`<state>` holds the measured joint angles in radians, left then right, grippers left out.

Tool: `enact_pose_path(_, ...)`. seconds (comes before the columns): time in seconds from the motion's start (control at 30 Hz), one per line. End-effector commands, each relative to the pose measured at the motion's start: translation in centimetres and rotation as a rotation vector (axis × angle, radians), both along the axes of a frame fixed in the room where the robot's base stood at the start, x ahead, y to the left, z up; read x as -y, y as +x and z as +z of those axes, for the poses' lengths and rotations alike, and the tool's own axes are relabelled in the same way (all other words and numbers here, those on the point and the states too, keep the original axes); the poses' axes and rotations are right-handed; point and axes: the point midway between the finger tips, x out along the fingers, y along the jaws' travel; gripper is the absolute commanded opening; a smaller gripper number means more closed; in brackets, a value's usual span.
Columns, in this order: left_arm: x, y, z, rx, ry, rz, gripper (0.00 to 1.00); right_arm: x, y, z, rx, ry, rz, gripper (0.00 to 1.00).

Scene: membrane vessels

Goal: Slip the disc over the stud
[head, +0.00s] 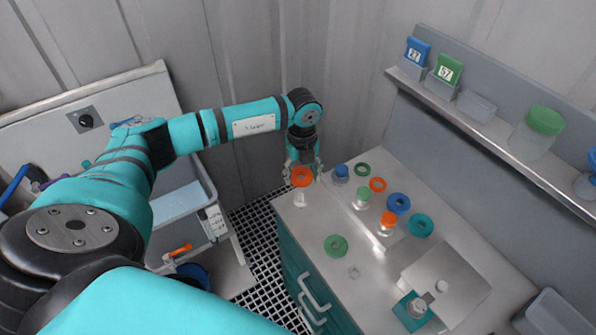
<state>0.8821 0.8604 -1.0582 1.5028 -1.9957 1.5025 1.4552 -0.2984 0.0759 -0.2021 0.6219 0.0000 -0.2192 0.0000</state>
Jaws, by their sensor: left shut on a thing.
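My left gripper (303,166) points down over the near left corner of the counter. It is shut on an orange disc-like piece (301,177). A pale, clear vessel shape (300,198) shows directly below that piece; I cannot tell whether they touch. A small pale knob (441,286) stands on a grey plate (462,276). A grey upright piece (417,307) stands on a teal square (401,308). I cannot tell which is the stud. My right gripper is out of view.
Blue-capped (341,171), green-capped (362,198) and orange-capped vessels (387,223) stand mid-counter. A shelf (515,150) with bins and a green-lidded jar (537,132) runs along the right. A grey bin (553,314) sits at lower right. A cart (175,170) stands at left.

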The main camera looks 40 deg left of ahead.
Motion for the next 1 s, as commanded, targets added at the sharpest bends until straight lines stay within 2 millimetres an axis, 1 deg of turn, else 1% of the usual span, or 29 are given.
enact_pose_path(0.1, 0.0, 0.0, -0.5, 0.000, 0.000, 0.000, 0.25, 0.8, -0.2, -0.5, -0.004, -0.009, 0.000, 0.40)
enact_pose_path(0.33, 0.0, 0.0, -1.7, -0.001, 0.001, 0.001, 0.25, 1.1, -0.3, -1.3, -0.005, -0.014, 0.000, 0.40)
enact_pose_path(0.53, 0.0, 0.0, -2.9, 0.000, 0.000, 0.001, 0.25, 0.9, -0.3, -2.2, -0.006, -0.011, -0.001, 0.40)
enact_pose_path(0.83, 0.0, 0.0, -4.7, 0.000, 0.000, 0.001, 0.25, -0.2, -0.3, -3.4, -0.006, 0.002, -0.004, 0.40)
enact_pose_path(1.0, 0.0, -0.1, -5.7, 0.000, 0.000, 0.001, 0.25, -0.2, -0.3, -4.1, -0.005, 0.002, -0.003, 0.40)
